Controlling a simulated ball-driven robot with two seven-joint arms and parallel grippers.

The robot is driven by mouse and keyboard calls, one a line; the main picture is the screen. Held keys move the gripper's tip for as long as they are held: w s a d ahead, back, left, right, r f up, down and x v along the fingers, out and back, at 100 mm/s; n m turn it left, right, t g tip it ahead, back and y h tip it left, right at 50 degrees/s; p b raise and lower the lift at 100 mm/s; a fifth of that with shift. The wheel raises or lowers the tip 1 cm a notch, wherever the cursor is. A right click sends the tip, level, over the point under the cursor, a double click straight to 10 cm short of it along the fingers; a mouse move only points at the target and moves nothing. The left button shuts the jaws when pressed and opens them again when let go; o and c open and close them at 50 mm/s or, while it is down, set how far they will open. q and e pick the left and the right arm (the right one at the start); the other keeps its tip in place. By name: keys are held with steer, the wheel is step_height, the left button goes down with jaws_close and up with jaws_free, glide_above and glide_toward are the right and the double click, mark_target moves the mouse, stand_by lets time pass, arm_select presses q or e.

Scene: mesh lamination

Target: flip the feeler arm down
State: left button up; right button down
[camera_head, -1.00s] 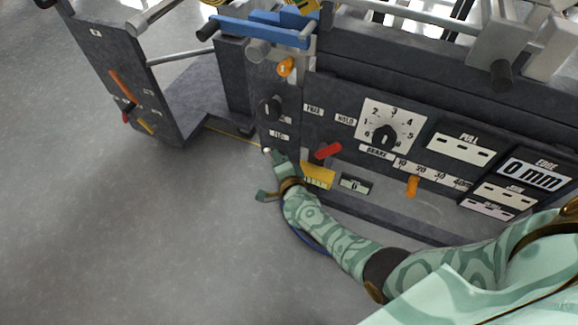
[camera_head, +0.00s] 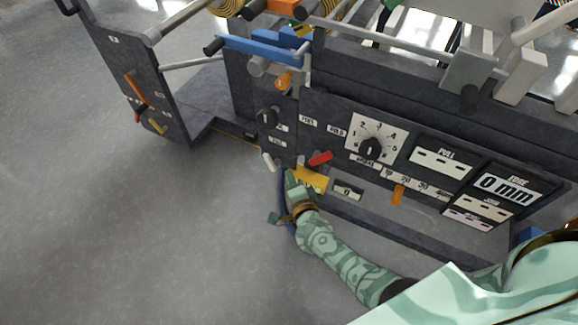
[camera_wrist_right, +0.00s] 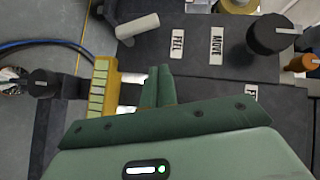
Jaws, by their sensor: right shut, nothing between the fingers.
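A short white lever (camera_head: 268,162) sticks out low on the machine's left front corner, by a label that appears to read FEEL (camera_wrist_right: 178,42). I take it to be the feeler arm. In the right wrist view the white lever (camera_wrist_right: 137,26) lies nearly level, tilted slightly, beyond my fingertips. My right gripper (camera_head: 290,176) is shut and empty, just below and right of the lever and apart from it. In the wrist view its green fingers (camera_wrist_right: 160,84) are together. My left gripper is not in view.
A yellow scale block (camera_head: 311,179) sits close to my right fingers, with a red lever (camera_head: 320,158) above it. A black knob (camera_head: 267,118) and orange knob (camera_head: 283,81) are higher on the corner. The grey floor (camera_head: 120,240) at left is clear.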

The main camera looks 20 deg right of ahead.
steer(key=p+v, duration=0.1)
steer(key=v, duration=0.2)
steer(key=shift+s+d+r, duration=0.1)
steer(key=shift+s, duration=0.15)
steer(key=shift+r, duration=0.1)
